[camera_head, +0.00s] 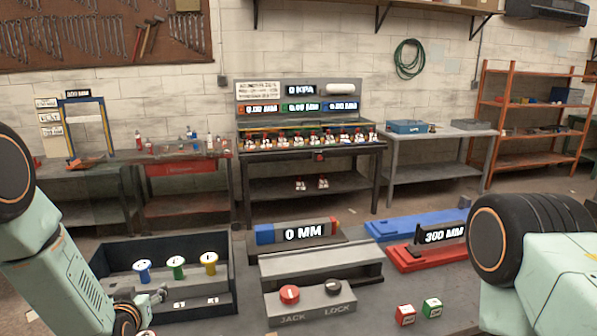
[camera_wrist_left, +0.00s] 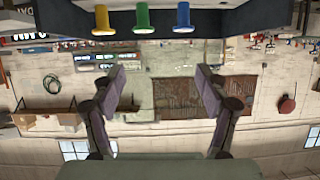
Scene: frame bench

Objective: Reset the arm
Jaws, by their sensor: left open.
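My left arm comes in from the left in the head view. My left gripper (camera_head: 156,296) is low over the front of the dark open-topped box (camera_head: 225,265), partly hidden by its own wrist. In the left wrist view my left gripper (camera_wrist_left: 158,85) shows two spread fingers with nothing between them. Blue (camera_head: 142,268), green (camera_head: 177,264) and yellow (camera_head: 209,260) knobs stand in the box beyond the gripper. In the wrist view, which looks upside down, they hang at the top edge. My right arm enters at the right; its gripper is out of the picture.
A grey console with a red JACK button (camera_head: 289,294) and a dark LOCK knob (camera_head: 333,286) stands right of the box. Red (camera_head: 405,315) and green (camera_head: 432,307) cubes lie near my right arm. Behind are a 0 MM block (camera_head: 265,234) and a red 300 MM fixture (camera_head: 412,258).

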